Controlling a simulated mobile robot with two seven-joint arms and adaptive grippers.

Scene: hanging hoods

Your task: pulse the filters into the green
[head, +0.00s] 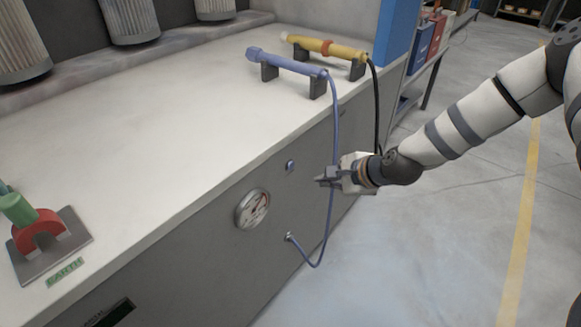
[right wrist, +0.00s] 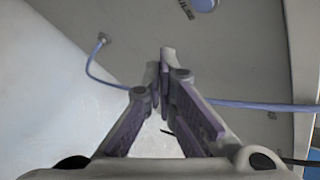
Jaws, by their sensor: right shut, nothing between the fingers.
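Several pleated grey filters (head: 130,20) stand along the back of the bench, cut off by the top edge. A round dial gauge (head: 252,208) sits on the grey front panel; its needle shows, but its colour bands are too small to read. A blue button (head: 290,166) is right of and above the gauge. In the right wrist view the button (right wrist: 204,4) is at the top edge beside a small label. My right gripper (head: 326,179) is shut and empty, in front of the panel, right of the button and apart from it. My left gripper is not in view.
A blue tool (head: 290,62) and a yellow tool (head: 325,46) rest on black cradles. A blue hose (head: 331,130) hangs by my right gripper. A red clamp (head: 40,232) on a plate is at the left, by an EARTH label. The bench middle is clear.

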